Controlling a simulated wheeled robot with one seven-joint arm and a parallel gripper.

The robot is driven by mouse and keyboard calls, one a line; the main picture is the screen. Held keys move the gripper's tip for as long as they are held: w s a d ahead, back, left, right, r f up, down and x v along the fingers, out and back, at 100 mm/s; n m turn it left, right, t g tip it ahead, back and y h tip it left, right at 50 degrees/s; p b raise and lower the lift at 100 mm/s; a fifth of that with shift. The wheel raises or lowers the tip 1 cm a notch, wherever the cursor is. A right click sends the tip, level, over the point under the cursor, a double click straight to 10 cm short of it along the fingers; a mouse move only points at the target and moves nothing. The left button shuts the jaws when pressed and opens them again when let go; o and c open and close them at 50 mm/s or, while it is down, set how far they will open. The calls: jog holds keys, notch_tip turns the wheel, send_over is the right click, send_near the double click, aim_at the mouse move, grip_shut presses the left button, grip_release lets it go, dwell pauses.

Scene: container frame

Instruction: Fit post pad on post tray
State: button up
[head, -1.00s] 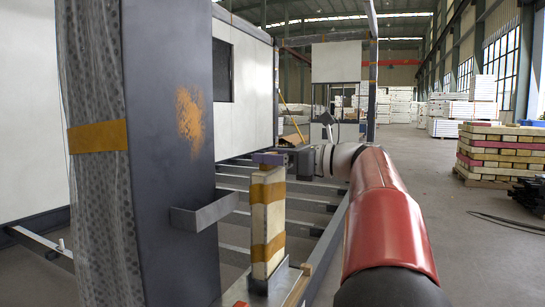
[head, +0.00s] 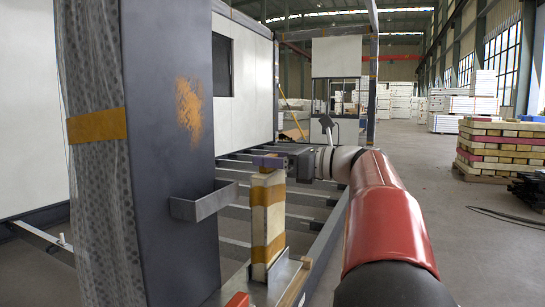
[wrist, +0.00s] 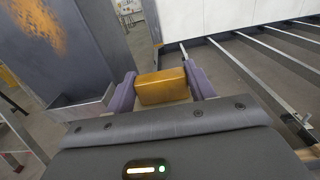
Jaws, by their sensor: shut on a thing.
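The post pad (head: 267,218) is a tall cream block with amber bands, upright in the head view. Its foot stands at a metal holder (head: 270,269) on a low stand. My gripper (head: 268,162) is at the pad's top, its purple fingers shut on it. The wrist view shows the pad's amber top (wrist: 162,87) between both fingers. The post tray (head: 203,200) is a shallow grey metal ledge low on the dark post, left of the pad and apart from it. It also shows in the wrist view (wrist: 82,110), and nothing is visible in it.
The dark post (head: 170,130), with an orange patch, rises at the left. Floor beams (head: 310,208) of the frame lie behind the pad. A red object (head: 238,300) is at the bottom edge. A brick-like stack (head: 505,150) stands far right; the floor before it is open.

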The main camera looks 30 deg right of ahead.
jog(key=o, duration=1.3)
jog(key=shift+o, duration=0.2)
jog(key=shift+s, duration=0.1)
jog(key=p+v, duration=0.1)
jog(key=v, duration=0.6)
jog(key=shift+s+d, duration=0.25)
